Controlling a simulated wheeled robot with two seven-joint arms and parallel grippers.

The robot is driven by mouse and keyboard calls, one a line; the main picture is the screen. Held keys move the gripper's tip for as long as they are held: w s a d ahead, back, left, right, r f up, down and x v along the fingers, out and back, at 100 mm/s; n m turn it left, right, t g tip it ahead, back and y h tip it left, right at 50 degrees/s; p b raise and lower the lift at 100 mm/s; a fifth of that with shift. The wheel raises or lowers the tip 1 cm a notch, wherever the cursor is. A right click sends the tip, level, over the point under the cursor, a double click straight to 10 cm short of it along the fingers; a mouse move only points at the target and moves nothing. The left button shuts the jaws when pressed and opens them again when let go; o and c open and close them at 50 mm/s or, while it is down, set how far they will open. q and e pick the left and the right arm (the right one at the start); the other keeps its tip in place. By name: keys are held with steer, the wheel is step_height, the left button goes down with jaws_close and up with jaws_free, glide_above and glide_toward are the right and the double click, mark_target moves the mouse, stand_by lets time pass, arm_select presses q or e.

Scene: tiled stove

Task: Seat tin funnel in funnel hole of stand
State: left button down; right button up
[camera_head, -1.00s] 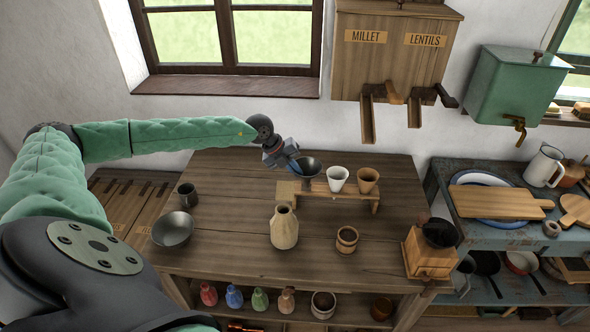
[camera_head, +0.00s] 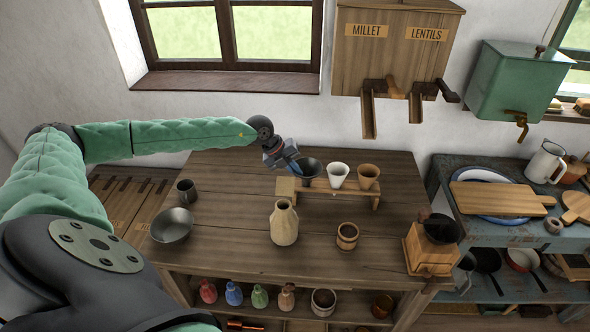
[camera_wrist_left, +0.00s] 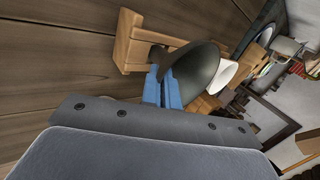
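The dark tin funnel (camera_head: 310,168) is at the left end of the wooden stand (camera_head: 345,190), wide mouth up. In the left wrist view the funnel (camera_wrist_left: 195,75) has its narrow end by the stand's end board (camera_wrist_left: 130,45); I cannot tell how deep it sits in the hole. My left gripper (camera_head: 293,166) reaches in from the left. Its blue fingers (camera_wrist_left: 165,90) are close together at the funnel's wall and look shut on it. The fingers partly hide the funnel's side. My right gripper is not in view.
A white cup (camera_head: 338,175) and a brown cup (camera_head: 368,176) sit in the stand beside the funnel. A beige jug (camera_head: 284,222) and a small wooden cup (camera_head: 347,237) stand in front. A bowl (camera_head: 172,225) and mug (camera_head: 187,190) are at left.

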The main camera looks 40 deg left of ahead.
arm_select(q)
steer(key=shift+f+b, duration=0.8)
steer(key=shift+f, duration=0.6)
steer(key=c, duration=1.6)
jaws_free()
steer(key=shift+s, duration=0.1)
steer(key=shift+s+a+r, duration=0.1)
steer(key=shift+a+r, duration=0.15)
steer(key=shift+r, duration=0.05)
steer(key=shift+b+v, duration=1.45)
steer(key=shift+v, duration=2.05)
steer(key=shift+d+r, duration=0.1)
steer(key=shift+r, duration=0.1)
